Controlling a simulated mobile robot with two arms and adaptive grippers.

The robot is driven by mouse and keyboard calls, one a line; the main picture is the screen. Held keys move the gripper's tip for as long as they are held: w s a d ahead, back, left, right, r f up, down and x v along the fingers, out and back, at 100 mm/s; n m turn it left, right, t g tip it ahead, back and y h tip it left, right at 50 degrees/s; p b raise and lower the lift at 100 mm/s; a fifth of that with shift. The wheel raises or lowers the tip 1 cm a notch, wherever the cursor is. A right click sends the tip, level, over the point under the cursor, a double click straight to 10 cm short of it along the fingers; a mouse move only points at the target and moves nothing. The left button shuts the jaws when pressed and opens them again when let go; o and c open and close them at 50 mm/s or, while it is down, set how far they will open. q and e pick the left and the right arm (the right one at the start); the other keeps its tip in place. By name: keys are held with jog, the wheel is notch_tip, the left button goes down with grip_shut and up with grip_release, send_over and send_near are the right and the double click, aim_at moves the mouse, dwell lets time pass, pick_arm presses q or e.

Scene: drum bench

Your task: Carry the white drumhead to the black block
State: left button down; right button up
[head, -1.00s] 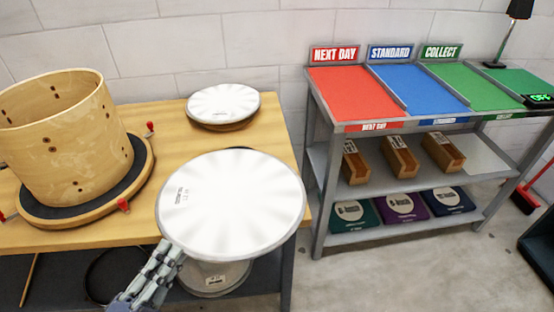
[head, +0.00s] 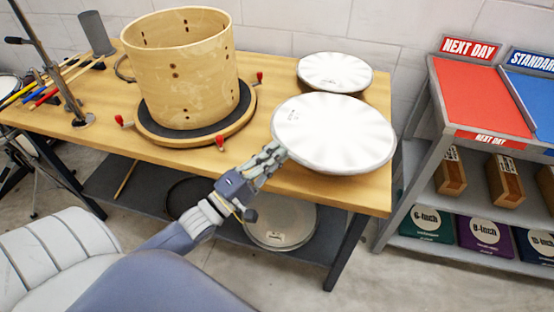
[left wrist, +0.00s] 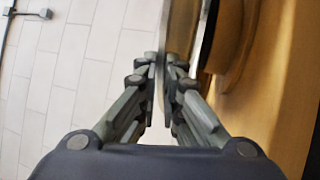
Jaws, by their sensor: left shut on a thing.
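The white drumhead (head: 335,135) is a round white disc with small print near its left edge. My left gripper (head: 272,156) is shut on its lower left rim and holds it roughly level over the bench's right end. In the left wrist view the drumhead (left wrist: 179,28) shows nearly edge-on between the fingers (left wrist: 165,75). Whether its underside touches anything is hidden. A second white drumhead (head: 335,72) lies on a wooden round just behind it. I cannot make out a black block; the held drumhead covers part of the bench. My right gripper is out of view.
A wooden drum shell (head: 180,75) stands on a round black-topped base (head: 230,118) with red clamps, left of the held drumhead. The bench (head: 95,128) has sticks and a lamp stand at its left. A shelf rack (head: 440,120) stands right, across a floor gap.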

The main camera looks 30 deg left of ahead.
pick_arm(q)
jog(key=shift+w+a, duration=0.1)
jog(key=shift+w, duration=0.8)
notch_tip(320, 180, down, 4)
jog(key=shift+r, duration=0.2)
jog(key=c, duration=1.8)
grip_release()
jog(key=shift+o, duration=0.2)
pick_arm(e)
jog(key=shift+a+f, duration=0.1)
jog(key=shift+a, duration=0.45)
pick_arm(q)
jog(key=shift+s+f, duration=0.1)
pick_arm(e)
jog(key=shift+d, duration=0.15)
